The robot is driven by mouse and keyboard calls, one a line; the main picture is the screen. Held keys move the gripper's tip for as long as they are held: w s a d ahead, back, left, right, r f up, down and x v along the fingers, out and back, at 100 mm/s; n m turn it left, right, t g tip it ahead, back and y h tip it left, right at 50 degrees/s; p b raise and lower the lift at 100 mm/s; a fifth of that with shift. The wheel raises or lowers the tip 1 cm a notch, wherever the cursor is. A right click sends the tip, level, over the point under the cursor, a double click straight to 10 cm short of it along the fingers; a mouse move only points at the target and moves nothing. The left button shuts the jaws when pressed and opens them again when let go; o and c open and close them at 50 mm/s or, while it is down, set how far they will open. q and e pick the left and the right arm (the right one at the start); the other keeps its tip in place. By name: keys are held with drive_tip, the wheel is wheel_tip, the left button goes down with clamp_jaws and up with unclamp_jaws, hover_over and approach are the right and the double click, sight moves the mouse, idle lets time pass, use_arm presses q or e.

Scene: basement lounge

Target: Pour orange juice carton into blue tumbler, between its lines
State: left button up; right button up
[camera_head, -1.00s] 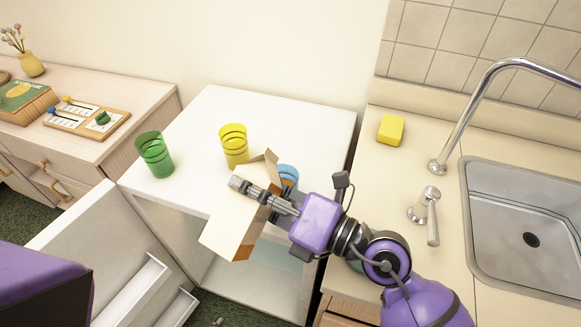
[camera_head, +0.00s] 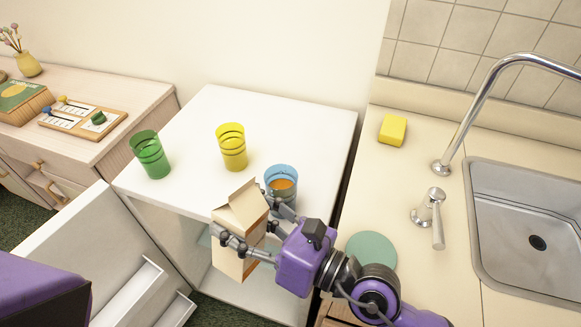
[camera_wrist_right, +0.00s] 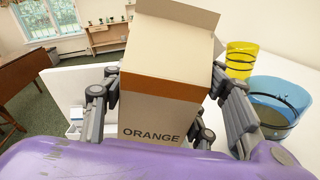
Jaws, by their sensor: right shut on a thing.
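The orange juice carton (camera_head: 241,213) is tan with an open top. My right gripper (camera_head: 250,238) is shut around it and holds it nearly upright beside the blue tumbler, at the front of the white top. The right wrist view shows its printed side (camera_wrist_right: 160,105) with the word ORANGE. The blue tumbler (camera_head: 281,172) stands on the white top with orange juice inside; it also shows in the right wrist view (camera_wrist_right: 278,105). The gripper hides its lower part, and I cannot tell the level against its lines. My left gripper is not in view.
A yellow tumbler (camera_head: 232,148) and a green tumbler (camera_head: 151,155) stand on the white top (camera_head: 195,140). The fridge door (camera_head: 100,245) is open at left. A counter with a yellow sponge (camera_head: 393,130), tap (camera_head: 437,215) and sink (camera_head: 520,200) lies at right.

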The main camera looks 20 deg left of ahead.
sight(239, 215)
drive_tip(key=s+n, duration=0.1)
drive_tip(key=n, duration=0.2)
drive_tip(key=shift+s+a, duration=0.25)
drive_tip(key=shift+s, duration=0.1)
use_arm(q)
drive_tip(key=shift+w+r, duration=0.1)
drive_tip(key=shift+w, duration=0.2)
use_arm(e)
drive_tip(key=shift+w+r, duration=0.1)
